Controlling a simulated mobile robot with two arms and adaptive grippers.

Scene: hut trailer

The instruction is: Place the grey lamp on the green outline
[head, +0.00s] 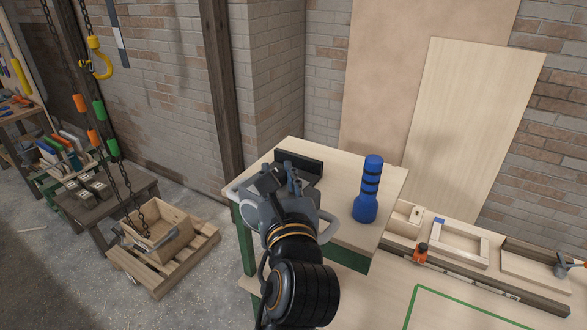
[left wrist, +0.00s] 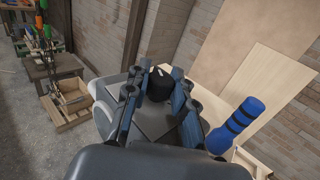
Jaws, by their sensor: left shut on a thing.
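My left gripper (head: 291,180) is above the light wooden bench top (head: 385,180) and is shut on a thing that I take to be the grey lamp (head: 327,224). Only pale grey curved edges of it show on both sides of my gripper; the rest is hidden. In the left wrist view, my gripper's fingers (left wrist: 158,95) stand around a black part, with the grey lamp (left wrist: 103,92) beside them. I cannot tell whether the lamp touches the bench. The green outline (head: 417,289) is on a pale wooden surface at the lower right, partly out of frame. My right gripper is not in view.
A blue torch-like cylinder with black bands (head: 367,190) stands upright on the bench, right of my left gripper. A wooden crate (head: 160,235) on a pallet stands left. Chains hang there.

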